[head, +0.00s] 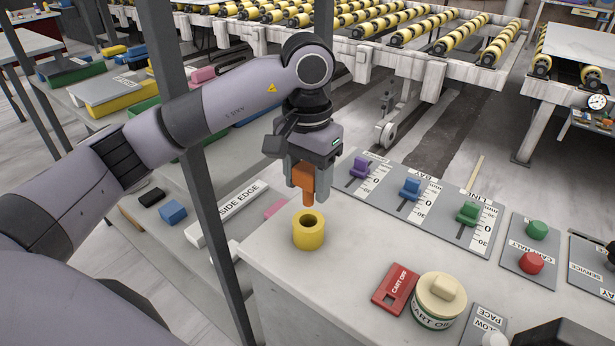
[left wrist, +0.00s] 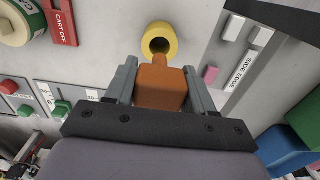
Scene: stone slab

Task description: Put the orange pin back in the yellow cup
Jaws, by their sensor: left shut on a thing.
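The orange pin (head: 304,180) is held upright between the fingers of my left gripper (head: 308,182), with its narrow end pointing down. The yellow cup (head: 309,232) stands on the pale slab just below the pin, its round opening facing up. In the left wrist view the pin (left wrist: 160,86) sits between both fingers (left wrist: 160,88), and its narrow tip lies by the near rim of the cup (left wrist: 159,38). In the head view the tip appears above the cup's opening; the exact gap is hard to tell. My right gripper is not clearly visible.
On the slab (head: 345,270), a red "CART OFF" plate (head: 396,289) and a round "CART OIL" tin (head: 437,300) are right of the cup. Slider panels (head: 408,196) line the back edge. A grey upright post (head: 208,200) stands left of the slab.

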